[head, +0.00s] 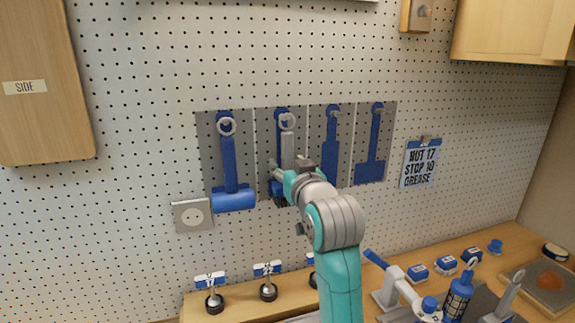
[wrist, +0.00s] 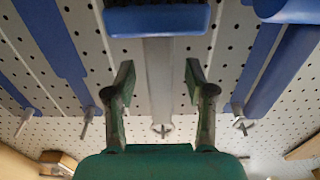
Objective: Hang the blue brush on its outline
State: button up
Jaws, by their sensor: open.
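The blue brush has a grey handle (head: 287,147) and a blue head (wrist: 157,20). It hangs upright on the second grey panel from the left, its ring (head: 287,121) at the hook there. A little blue outline (head: 280,112) shows behind the ring; the brush covers most of the rest. In the head view my gripper hides part of the brush's lower half. My gripper (wrist: 160,78) is open, with one finger on each side of the handle and a gap on both sides. It also shows in front of the panel in the head view (head: 290,170).
A blue mallet (head: 229,165) hangs close on the left. Bare blue outlines (head: 331,145) (head: 372,150) fill the two right panels. A socket (head: 192,215) is below left. The bench below holds small knobs, a caged blue lamp (head: 458,295) and blue-topped blocks.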

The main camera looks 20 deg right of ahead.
jog(key=s, duration=1.1)
jog(key=s+f, duration=0.4)
jog(key=f, duration=1.3)
jog(key=s+f, duration=0.5)
jog(key=f, duration=0.1)
jog(key=s+f+g, duration=0.1)
jog(key=s+f, duration=0.4)
jog(key=f, duration=0.1)
jog(key=s+f+g, duration=0.1)
jog(key=s+f, duration=0.4)
jog(key=s, duration=0.1)
jog(key=shift+s+f, duration=0.1)
jog(key=shift+f, duration=0.3)
jog(key=s+f, duration=0.2)
jog(key=s, duration=1)
jog(key=s+f+g, duration=0.1)
jog(key=s, duration=1.2)
jog(key=shift+f, duration=0.35)
